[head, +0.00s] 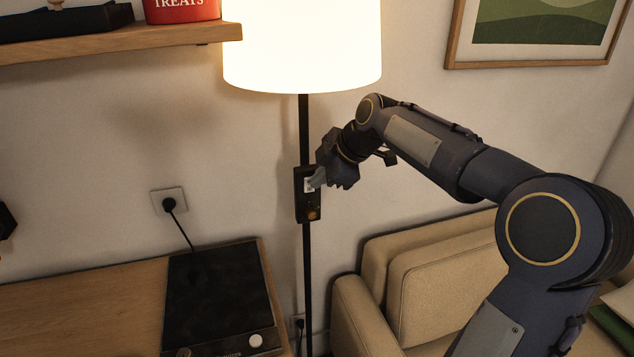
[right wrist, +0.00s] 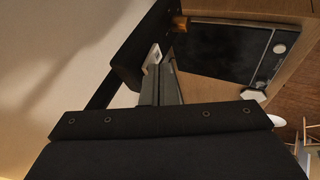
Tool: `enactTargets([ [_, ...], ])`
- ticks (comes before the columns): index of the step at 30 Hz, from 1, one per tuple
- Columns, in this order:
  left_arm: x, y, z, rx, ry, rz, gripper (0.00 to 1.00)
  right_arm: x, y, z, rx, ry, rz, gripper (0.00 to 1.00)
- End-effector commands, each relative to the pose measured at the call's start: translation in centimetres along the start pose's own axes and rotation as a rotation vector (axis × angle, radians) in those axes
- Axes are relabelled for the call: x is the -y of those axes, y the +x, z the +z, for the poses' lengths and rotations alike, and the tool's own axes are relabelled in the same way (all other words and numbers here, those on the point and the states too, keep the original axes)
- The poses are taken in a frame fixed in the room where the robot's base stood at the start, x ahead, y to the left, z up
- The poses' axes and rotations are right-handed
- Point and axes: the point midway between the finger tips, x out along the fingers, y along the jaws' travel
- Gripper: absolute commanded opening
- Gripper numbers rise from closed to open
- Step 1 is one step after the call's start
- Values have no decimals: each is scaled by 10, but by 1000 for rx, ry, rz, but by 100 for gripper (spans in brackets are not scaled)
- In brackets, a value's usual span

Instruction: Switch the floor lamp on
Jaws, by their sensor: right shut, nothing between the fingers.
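The floor lamp has a glowing cream shade (head: 302,45) on a thin black pole (head: 305,130). In the right wrist view the shut fingers (right wrist: 160,75) point at the white rocker (right wrist: 152,57) on the dark box (right wrist: 138,50). The fingers partly cover the rocker. My left gripper is not in view.
A wooden counter (head: 110,300) with a black hob (head: 220,300) stands at the lower left. A wall socket with a plug (head: 169,201) is above it. A beige armchair (head: 420,275) is below my right arm. A shelf (head: 120,42) with a red tin (head: 182,8) is at upper left.

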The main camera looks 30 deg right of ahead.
Motion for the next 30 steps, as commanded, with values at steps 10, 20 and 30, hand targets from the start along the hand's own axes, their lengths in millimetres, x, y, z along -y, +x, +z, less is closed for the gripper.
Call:
enactTargets([
  [10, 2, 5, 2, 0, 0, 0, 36, 1, -55, 1, 1, 1, -1, 0],
  [20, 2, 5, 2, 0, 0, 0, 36, 2, -64, 1, 1, 1, -5, 0],
  [30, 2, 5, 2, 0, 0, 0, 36, 2, -63, 1, 1, 2, -5, 0],
])
